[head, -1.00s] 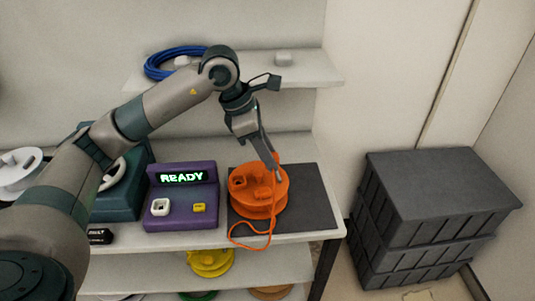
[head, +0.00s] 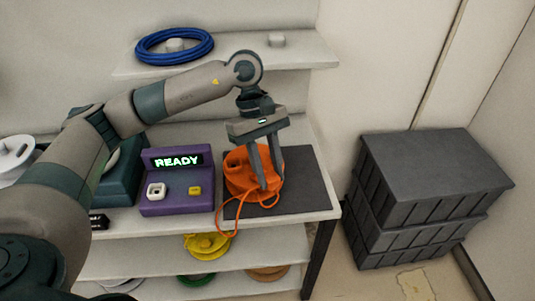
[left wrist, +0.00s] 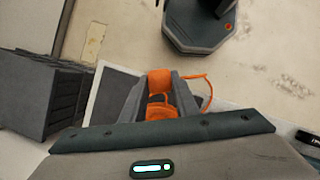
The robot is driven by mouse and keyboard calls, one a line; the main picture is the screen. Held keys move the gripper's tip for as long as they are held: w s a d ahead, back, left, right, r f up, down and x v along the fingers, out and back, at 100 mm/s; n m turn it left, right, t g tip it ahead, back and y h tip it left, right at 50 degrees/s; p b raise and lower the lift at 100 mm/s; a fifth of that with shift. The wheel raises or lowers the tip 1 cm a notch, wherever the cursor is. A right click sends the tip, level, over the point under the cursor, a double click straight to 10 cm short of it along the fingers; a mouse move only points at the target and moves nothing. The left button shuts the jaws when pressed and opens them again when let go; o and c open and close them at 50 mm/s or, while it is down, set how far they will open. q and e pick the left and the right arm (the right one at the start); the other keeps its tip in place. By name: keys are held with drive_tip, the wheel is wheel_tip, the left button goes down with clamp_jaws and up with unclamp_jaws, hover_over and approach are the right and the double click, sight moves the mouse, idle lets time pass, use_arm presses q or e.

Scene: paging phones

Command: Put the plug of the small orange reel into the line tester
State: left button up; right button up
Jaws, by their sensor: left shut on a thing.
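The small orange reel (head: 238,167) lies on a dark mat on the upper shelf, partly hidden by my gripper. Its orange cord (head: 226,226) loops over the shelf's front edge. My left gripper (head: 269,188) points down over the reel, its fingers shut on an orange part that seems to be the plug, mostly hidden in the head view. In the left wrist view an orange block (left wrist: 159,80) shows between the fingertips. The purple line tester (head: 177,205), to the left of the reel, reads READY. It has a white socket (head: 156,191) and a yellow piece (head: 195,190).
A dark teal device stands left of the tester. A blue cable coil (head: 174,59) lies on the top shelf. Dark stacked crates (head: 425,200) stand on the floor at right. The mat's right part (head: 308,187) is clear.

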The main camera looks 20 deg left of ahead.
use_arm(q)
drive_tip(key=s+f+m+y, duration=0.1)
drive_tip(key=m, duration=0.2)
drive_tip(key=s+m+g+y, duration=0.1)
drive_tip(key=s+m, duration=0.1)
drive_tip(key=m, duration=0.2)
drive_tip(key=s+f+m+g+y, duration=0.1)
drive_tip(key=s+m, duration=0.1)
drive_tip(key=m, duration=0.2)
drive_tip(key=shift+s+d+f+y, duration=0.15)
drive_tip(key=shift+d+f+y, duration=0.1)
drive_tip(key=shift+f+y, duration=0.15)
